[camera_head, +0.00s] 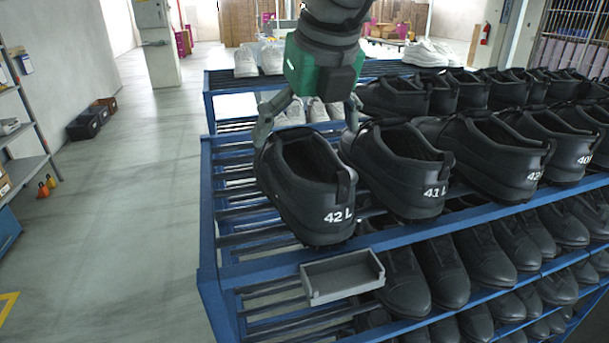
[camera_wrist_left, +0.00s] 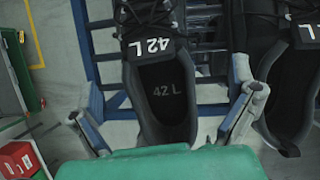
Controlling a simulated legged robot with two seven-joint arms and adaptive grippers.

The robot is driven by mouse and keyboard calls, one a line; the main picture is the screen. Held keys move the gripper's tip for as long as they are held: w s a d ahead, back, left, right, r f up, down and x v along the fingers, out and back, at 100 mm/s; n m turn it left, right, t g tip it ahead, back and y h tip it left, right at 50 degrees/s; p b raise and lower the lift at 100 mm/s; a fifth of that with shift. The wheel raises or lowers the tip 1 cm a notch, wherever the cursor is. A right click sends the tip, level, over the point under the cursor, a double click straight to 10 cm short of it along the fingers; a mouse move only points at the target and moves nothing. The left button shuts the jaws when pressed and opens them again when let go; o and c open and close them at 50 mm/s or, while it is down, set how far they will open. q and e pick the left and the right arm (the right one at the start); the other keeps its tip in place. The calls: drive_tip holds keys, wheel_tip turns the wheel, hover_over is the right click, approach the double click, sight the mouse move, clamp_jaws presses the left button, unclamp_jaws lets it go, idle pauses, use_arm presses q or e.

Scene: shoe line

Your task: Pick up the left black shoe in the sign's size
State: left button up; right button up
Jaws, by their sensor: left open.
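A black shoe marked "42 L" (camera_head: 304,187) stands at the left end of the rack's upper shelf, heel toward me. It also shows in the left wrist view (camera_wrist_left: 163,95), with "42 L" on its tongue and insole. My left gripper (camera_head: 307,132) is open above this shoe, one finger on each side of it; contact cannot be told. In the left wrist view both fingers (camera_wrist_left: 168,105) flank the shoe's heel half. A black shoe marked "41 L" (camera_head: 402,172) stands just to its right. No size sign is readable. My right gripper is not in view.
More black shoes (camera_head: 490,158) fill the shelf to the right, and others (camera_head: 470,255) the lower shelf. A small grey tray (camera_head: 342,277) hangs empty on the front of the blue rack (camera_head: 207,210). White shoes (camera_head: 430,53) stand behind.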

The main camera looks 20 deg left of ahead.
use_arm(q)
drive_tip(key=p, duration=0.1)
hover_over(298, 176)
drive_tip(key=s, duration=0.2)
drive_tip(key=f, duration=0.5)
drive_tip(key=shift+w+a, duration=0.1)
drive_tip(key=shift+a, duration=0.1)
drive_tip(key=shift+w+d+f, duration=0.15)
drive_tip(key=shift+w+f, duration=0.05)
drive_tip(key=shift+f, duration=0.1)
drive_tip(key=shift+w+d, duration=0.1)
drive_tip(key=shift+d, duration=0.55)
drive_tip(key=shift+c, duration=1.3)
drive_tip(key=c, duration=0.6)
drive_tip(key=shift+s, duration=0.2)
drive_tip(key=c, duration=0.4)
drive_tip(key=shift+w+a, duration=0.1)
drive_tip(key=shift+a, duration=0.55)
drive_tip(key=shift+c, duration=0.3)
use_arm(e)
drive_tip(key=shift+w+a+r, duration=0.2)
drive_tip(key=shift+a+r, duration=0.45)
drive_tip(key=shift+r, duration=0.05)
